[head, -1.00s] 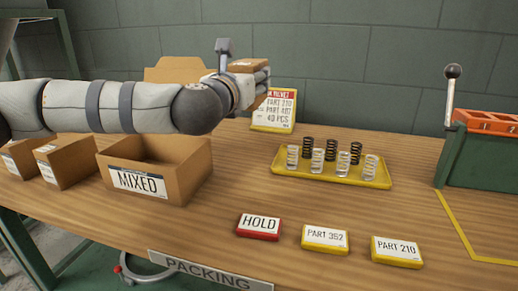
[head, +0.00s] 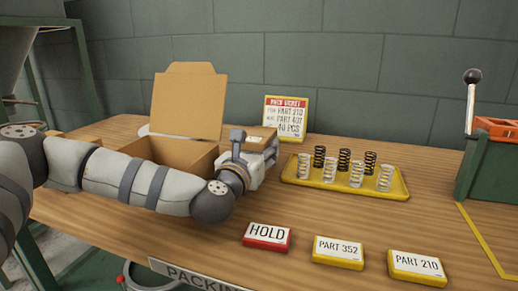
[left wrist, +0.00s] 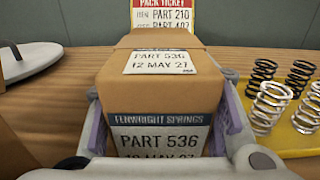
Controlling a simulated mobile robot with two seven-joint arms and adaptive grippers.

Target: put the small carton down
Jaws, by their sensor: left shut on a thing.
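My left gripper (head: 268,147) is shut on the small carton (head: 258,133), a brown box mostly hidden behind the gripper in the head view. In the left wrist view the carton (left wrist: 160,75) sits upright between the two fingers (left wrist: 162,130), with white PART 536 labels on its top and near face. It is low over the wooden table, between the open brown box and the yellow spring tray. I cannot tell whether its base touches the table. My right gripper is not in view.
The open box (head: 188,152) with a raised flap stands left, partly behind my arm. The yellow tray (head: 398,187) holds several springs. The pack ticket (head: 285,118) stands behind. HOLD (head: 267,237), PART 352 (head: 338,251) and PART 210 (head: 417,267) signs lie in front. A green lever machine (head: 490,165) is right.

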